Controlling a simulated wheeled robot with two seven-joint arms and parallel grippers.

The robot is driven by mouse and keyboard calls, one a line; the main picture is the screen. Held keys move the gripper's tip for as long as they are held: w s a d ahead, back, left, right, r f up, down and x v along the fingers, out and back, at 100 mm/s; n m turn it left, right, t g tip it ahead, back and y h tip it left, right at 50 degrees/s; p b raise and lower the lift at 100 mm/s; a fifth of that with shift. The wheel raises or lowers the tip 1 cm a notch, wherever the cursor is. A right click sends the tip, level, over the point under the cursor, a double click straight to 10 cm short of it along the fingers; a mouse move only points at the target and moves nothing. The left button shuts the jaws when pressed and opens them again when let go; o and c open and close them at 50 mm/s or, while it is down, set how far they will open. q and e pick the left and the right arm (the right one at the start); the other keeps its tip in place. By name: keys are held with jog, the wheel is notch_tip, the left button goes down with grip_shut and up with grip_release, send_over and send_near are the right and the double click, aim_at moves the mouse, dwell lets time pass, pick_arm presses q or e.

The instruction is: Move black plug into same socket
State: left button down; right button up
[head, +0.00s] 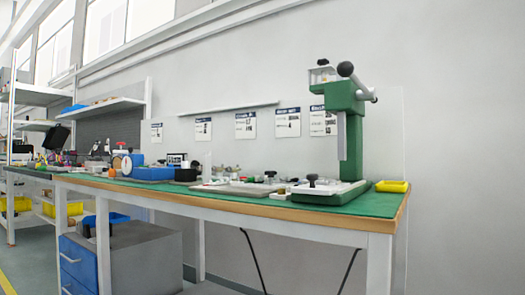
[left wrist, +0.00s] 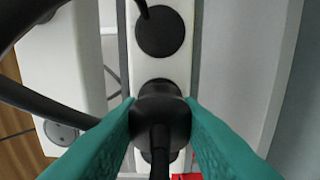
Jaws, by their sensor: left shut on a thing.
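In the left wrist view my left gripper (left wrist: 160,108), with green fingers, is shut on a black plug (left wrist: 158,116). Its black cable runs down toward the camera. The plug is in front of a white socket strip (left wrist: 187,75), roughly in line with it. The plug covers the socket face behind it, so I cannot tell whether it is seated or apart. Above it on the strip is a dark round socket or plug face (left wrist: 163,36), with a black cable end at its top. Another dark round part below is mostly hidden. My right gripper is in neither view.
A white box with a round socket (left wrist: 61,133) and a thick black cable (left wrist: 45,103) are at the left. A red piece shows at the bottom.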

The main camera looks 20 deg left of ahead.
pick_arm(q)
jog(key=shift+w, duration=0.25)
dwell(0.3)
jog(key=c, duration=0.9)
grip_release()
jog(key=shift+c, duration=0.2)
jog(key=shift+s, duration=0.1)
